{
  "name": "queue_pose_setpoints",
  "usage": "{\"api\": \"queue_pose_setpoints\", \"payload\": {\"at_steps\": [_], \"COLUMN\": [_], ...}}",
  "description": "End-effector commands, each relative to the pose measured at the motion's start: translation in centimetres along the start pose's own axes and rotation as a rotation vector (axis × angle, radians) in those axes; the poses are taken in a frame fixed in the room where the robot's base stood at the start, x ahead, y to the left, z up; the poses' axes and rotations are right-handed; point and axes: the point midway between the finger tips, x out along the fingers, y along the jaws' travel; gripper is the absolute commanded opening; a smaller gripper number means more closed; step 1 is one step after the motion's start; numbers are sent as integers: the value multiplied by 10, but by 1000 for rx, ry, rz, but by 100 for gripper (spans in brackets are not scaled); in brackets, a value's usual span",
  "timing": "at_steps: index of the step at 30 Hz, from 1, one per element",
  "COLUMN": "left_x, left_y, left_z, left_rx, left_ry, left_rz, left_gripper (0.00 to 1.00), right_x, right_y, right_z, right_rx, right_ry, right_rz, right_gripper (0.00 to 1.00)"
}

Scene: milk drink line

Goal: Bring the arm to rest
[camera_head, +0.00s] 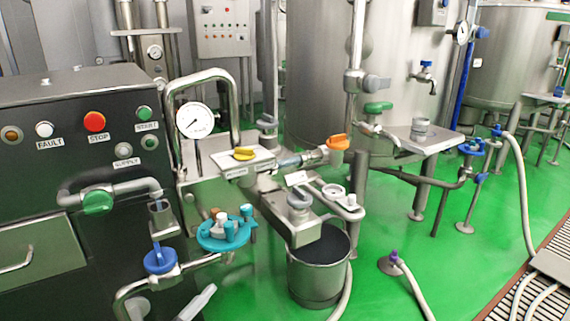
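Neither of my arms shows clearly in the head view, and I see no gripper fingers that I can make out. A pale grey wedge-shaped piece (197,303) juts up at the bottom edge, left of the middle. I cannot tell whether it is part of my arm or of the equipment. No object is seen held.
A dark control cabinet (60,130) with buttons fills the left. Close by are a pressure gauge (195,120), a teal fitting (224,232) and a blue-handled valve (160,260). A steel bucket (318,275) stands on the green floor (470,260), with hoses at right.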

Motion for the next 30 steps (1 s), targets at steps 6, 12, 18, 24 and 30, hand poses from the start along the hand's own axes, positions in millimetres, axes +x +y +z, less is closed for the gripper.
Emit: {"api": "queue_pose_setpoints", "payload": {"at_steps": [6,12,18,24,30], "left_x": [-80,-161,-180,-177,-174], "left_y": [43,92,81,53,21], "left_z": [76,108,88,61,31], "left_rx": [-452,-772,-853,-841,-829], "left_ry": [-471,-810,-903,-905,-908], "left_rz": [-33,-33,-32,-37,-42], "left_gripper": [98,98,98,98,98], "right_x": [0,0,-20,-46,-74], "right_y": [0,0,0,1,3], "right_z": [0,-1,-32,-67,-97], "right_rx": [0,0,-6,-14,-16], "right_ry": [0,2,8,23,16], "right_rz": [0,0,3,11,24], "right_gripper": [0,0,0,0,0]}}
